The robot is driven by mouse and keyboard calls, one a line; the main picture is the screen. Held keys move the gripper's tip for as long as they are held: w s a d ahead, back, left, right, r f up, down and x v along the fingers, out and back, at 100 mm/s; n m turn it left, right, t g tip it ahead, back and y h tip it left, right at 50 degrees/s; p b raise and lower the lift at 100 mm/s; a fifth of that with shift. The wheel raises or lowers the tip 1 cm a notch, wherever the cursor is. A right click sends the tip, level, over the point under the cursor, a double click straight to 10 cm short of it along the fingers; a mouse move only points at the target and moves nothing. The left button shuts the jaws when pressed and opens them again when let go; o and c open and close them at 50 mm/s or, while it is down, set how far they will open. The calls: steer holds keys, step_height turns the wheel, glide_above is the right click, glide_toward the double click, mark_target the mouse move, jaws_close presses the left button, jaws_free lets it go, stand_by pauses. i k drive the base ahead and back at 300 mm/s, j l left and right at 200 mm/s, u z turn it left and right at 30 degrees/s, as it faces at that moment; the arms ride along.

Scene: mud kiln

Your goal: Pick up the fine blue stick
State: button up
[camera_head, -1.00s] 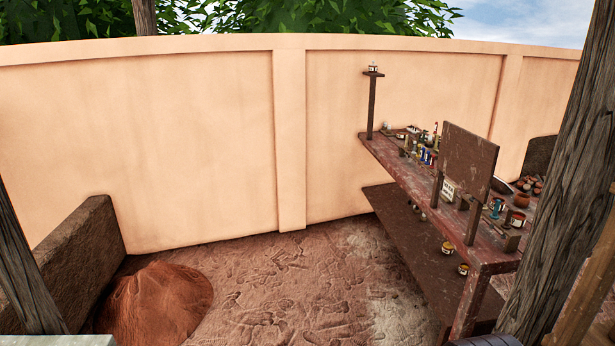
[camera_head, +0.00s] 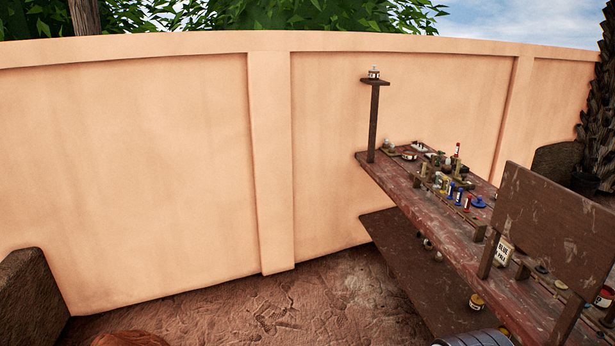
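Small blue objects (camera_head: 457,194) stand among jars and bottles on the long wooden workbench (camera_head: 415,196) at the right. A flat blue piece (camera_head: 478,202) lies just to their right. They are too small for me to tell whether any of them is the fine blue stick. My gripper is not in view. A grey ribbed part shows at the bottom edge, and I cannot tell what it is.
An upright wooden board (camera_head: 548,228) hides part of the bench. A post with a small shelf (camera_head: 374,82) rises at the bench's far end. A lower shelf (camera_head: 410,268) juts out underneath. Bare ground (camera_head: 320,295) lies left of the bench, before the plaster wall (camera_head: 150,170).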

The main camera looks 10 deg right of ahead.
mark_target(460, 192)
steer(key=i+u, duration=0.1)
steer(key=i, duration=0.35)
steer(key=i+l+u, duration=0.1)
steer(key=i, duration=0.35)
steer(key=i+l+u, duration=0.1)
steer(key=i, duration=0.3)
steer(key=i+l, duration=0.25)
steer(key=i, duration=0.2)
steer(key=i+l+u, duration=0.1)
steer(key=i+l, duration=0.25)
steer(key=i+l+u, duration=0.15)
steer(key=i+l, duration=0.15)
steer(key=l, duration=0.15)
steer(key=i+l+u, duration=0.1)
steer(key=i+l, duration=0.2)
steer(key=l, duration=0.3)
steer(key=i+l+z, duration=0.1)
steer(key=l, duration=0.2)
